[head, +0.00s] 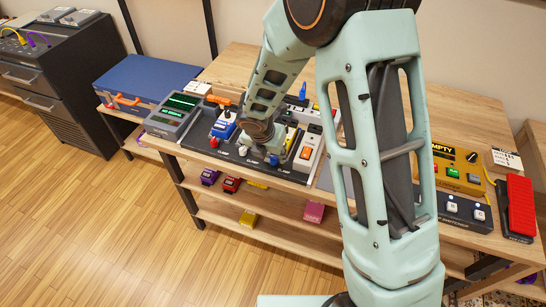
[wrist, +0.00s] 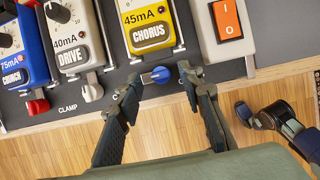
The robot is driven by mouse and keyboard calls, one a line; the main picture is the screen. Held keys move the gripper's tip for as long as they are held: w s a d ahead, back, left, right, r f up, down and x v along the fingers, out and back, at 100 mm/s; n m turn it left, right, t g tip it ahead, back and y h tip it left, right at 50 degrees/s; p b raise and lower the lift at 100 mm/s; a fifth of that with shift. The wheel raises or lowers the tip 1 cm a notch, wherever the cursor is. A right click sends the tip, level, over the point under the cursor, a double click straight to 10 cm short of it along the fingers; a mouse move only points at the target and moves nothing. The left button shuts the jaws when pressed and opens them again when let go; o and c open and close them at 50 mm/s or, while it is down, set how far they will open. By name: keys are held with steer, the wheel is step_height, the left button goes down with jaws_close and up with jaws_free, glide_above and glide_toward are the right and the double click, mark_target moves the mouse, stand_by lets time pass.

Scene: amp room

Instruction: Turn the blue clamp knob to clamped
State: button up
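The blue clamp knob (wrist: 158,76) sits on the front edge of the dark board, just below the yellow CHORUS pedal (wrist: 146,26). Its bar lies roughly sideways in the wrist view. It also shows as a small blue spot in the head view (head: 274,160). My gripper (wrist: 160,74) is open, with one fingertip on each side of the knob. I cannot tell whether either finger touches it. The label below the knob is mostly hidden by the fingers. In the head view my arm hides most of the gripper.
A red knob (wrist: 37,105) and a pale grey knob (wrist: 92,91) stand left of the blue one, below the CRUNCH and DRIVE pedals. A white box with an orange switch (wrist: 229,20) is close on the right. Floor shows beyond the board's front edge.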

steer(key=shift+w+d+f, duration=0.1)
steer(key=shift+w+f, duration=0.15)
steer(key=shift+f, duration=0.35)
jaws_close()
